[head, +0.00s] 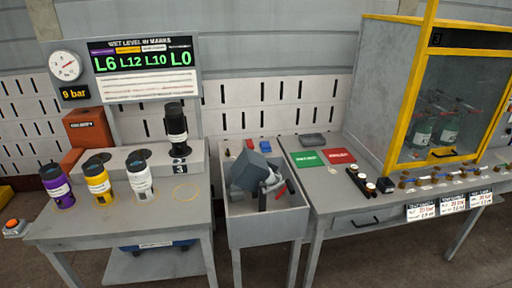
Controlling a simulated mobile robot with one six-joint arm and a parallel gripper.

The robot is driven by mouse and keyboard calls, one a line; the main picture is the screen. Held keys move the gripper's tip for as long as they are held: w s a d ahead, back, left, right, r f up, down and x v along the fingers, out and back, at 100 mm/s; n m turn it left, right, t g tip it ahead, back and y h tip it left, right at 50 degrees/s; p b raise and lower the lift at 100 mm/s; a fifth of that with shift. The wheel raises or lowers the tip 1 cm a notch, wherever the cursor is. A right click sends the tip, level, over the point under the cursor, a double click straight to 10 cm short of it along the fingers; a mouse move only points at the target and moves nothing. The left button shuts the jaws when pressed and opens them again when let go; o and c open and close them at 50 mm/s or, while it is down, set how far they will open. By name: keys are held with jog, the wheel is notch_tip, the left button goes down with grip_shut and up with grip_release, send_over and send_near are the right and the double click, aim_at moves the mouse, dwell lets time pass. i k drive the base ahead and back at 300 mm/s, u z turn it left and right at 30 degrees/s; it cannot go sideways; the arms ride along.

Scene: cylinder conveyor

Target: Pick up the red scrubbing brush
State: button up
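Two small red things show in the grey tray (236,228) between the two tables. One is a small red block (249,144) at the back, beside a blue block. The other is a thin red piece (291,186) at the right, close to dark finger-like parts. I cannot tell which is the scrubbing brush; no bristles can be made out. My gripper (271,195) appears to be over the middle of the tray, below a grey block-shaped link and a white joint. Its fingers are too small and dark to tell whether they are open or hold anything.
Purple, yellow and white cylinders (139,181) stand on the left table, and a black one (176,127) stands on a raised block. The right table holds green and red cards (337,156), dark rods and a yellow-framed cabinet (393,100). The left table's front is clear.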

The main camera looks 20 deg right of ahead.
aim_at(250, 143)
jog(key=u, duration=0.05)
jog(key=i, duration=0.95)
jog(key=z, duration=0.2)
